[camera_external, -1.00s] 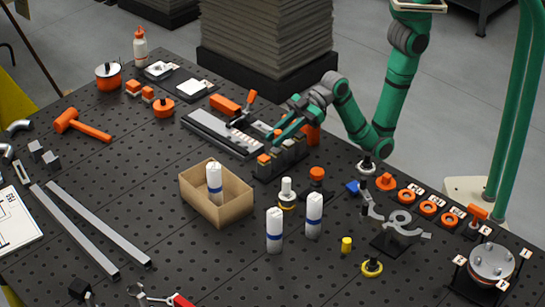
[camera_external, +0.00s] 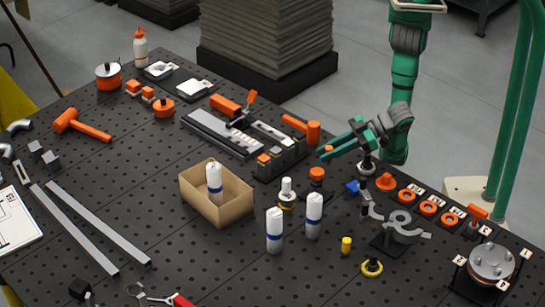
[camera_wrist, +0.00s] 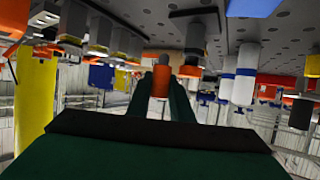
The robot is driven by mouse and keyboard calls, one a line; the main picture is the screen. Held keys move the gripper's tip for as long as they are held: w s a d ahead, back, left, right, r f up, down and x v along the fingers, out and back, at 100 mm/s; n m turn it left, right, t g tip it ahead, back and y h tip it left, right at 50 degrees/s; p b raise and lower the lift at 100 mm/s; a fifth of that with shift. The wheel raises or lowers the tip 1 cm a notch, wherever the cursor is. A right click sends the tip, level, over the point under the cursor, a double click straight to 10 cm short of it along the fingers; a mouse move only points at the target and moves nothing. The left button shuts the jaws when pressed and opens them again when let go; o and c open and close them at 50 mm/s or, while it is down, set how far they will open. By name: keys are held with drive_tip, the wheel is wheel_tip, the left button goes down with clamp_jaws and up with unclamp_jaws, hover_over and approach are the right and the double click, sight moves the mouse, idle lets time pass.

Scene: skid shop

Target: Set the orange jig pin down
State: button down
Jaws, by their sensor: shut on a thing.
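The orange jig pin (camera_wrist: 160,84) is between the fingers of my gripper (camera_wrist: 173,90) in the wrist view. It has an orange body and a paler band below. My gripper (camera_external: 332,149) also shows in the external view, held above the table to the right of the clamp fixture. A bit of orange shows at its fingertips; most of the pin is hidden there. The gripper is shut on the pin, apart from the table surface.
An orange mallet-like piece (camera_external: 313,132) lies just left of my gripper. A knob-topped orange part (camera_external: 317,174), a blue block (camera_external: 352,187) and a grey curved bracket (camera_external: 400,225) stand nearby.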

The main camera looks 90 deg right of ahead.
drive_tip(key=shift+m+h, duration=0.3)
drive_tip(key=shift+s+d+f, duration=0.1)
drive_tip(key=shift+s+f, duration=0.2)
drive_tip(key=shift+f, duration=1)
drive_tip(key=shift+s+f, duration=0.35)
drive_tip(key=shift+f, duration=0.95)
drive_tip(key=shift+s+d+f, duration=0.1)
drive_tip(key=shift+s+f, duration=0.2)
drive_tip(key=shift+f, duration=1)
drive_tip(key=shift+f, duration=0.1)
drive_tip(key=c, duration=1.6)
unclamp_jaws()
drive_tip(key=shift+s+a, duration=0.1)
drive_tip(key=v, duration=1.2)
